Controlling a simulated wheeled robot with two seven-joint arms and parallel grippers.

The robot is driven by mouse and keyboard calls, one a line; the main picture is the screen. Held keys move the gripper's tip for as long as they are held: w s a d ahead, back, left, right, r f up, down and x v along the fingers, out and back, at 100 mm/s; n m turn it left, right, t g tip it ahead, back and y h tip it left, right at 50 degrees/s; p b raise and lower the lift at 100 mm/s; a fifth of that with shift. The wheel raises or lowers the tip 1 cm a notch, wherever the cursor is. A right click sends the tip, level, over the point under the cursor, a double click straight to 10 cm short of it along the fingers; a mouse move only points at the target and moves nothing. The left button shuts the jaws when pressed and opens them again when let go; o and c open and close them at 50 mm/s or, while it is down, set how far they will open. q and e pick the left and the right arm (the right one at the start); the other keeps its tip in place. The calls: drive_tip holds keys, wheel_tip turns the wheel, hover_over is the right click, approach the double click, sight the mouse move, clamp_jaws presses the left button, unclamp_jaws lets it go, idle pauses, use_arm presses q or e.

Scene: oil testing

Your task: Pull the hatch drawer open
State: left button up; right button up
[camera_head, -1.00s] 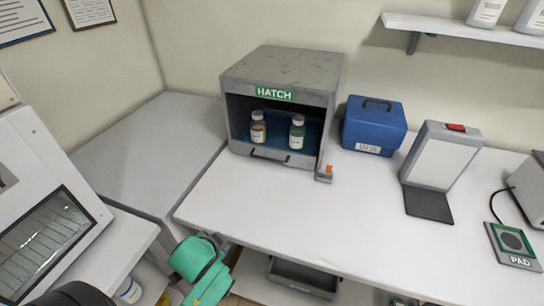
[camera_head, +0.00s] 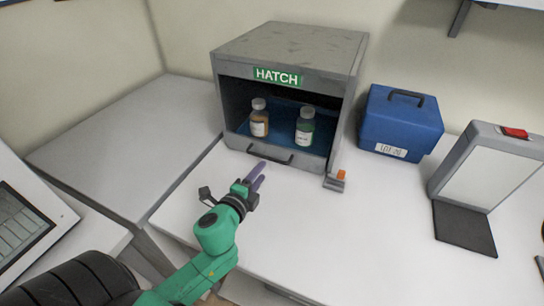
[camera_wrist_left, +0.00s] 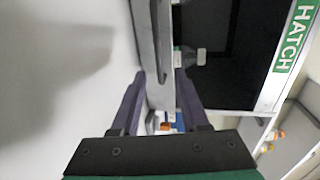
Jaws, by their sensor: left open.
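The grey hatch box (camera_head: 290,50) with a green HATCH label stands on the white counter. Its drawer front runs along the bottom, with a dark bar handle (camera_head: 270,156). An amber bottle (camera_head: 259,123) and a green bottle (camera_head: 305,130) stand on the blue tray inside. My left gripper (camera_head: 259,172) is open, its purple fingers pointing at the handle from just in front. In the left wrist view the handle (camera_wrist_left: 159,45) lies ahead, roughly between the open fingers (camera_wrist_left: 159,82); I cannot tell whether they touch it. My right gripper is out of view.
A small grey piece with an orange top (camera_head: 337,181) sits by the hatch's right front corner. A blue case (camera_head: 400,125) and a white panel stand (camera_head: 485,165) are to the right. The counter (camera_head: 330,235) in front of the hatch is clear.

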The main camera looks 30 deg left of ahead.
sight(272, 160)
use_arm(q)
drive_tip(key=w, duration=0.3)
drive_tip(key=w+f, duration=0.1)
drive_tip(key=w, duration=0.2)
drive_tip(key=w+f, duration=0.1)
drive_tip(key=w, duration=0.1)
drive_tip(key=shift+w+a+p, duration=0.3)
drive_tip(key=shift+w+p, duration=0.05)
drive_tip(key=shift+w, duration=0.05)
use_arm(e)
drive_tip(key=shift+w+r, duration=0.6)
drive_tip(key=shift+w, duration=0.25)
use_arm(q)
clamp_jaws()
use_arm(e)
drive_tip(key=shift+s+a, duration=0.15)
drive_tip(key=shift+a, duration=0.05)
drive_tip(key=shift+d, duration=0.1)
